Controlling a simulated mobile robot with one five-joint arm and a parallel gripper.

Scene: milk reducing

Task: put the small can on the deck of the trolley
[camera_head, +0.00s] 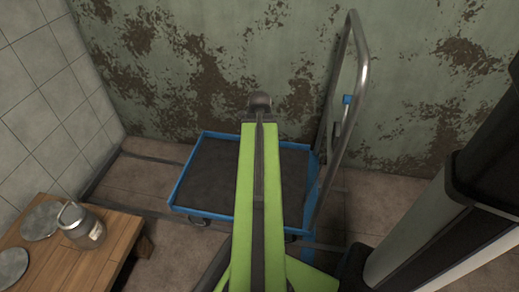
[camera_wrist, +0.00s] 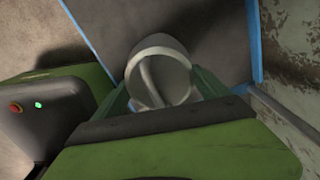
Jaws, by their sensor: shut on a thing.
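The small can (camera_wrist: 158,52) is a pale grey metal can with a bent handle, seen close up in the wrist view. My gripper (camera_wrist: 162,88) is shut on it, one green finger on each side. The trolley has a dark deck (camera_head: 212,172) with a blue rim and a tall bent metal push handle at its right. In the wrist view the deck (camera_wrist: 215,35) lies behind the can, with blue edges either side. I cannot tell whether the can touches the deck. In the head view my green arm hides the deck's middle and the gripper.
A wooden table (camera_head: 104,262) stands at lower left. It holds another grey can (camera_head: 82,226) with a label and flat grey discs (camera_head: 41,221). A peeling green wall (camera_head: 200,60) rises behind the trolley, a tiled wall (camera_head: 45,95) at left.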

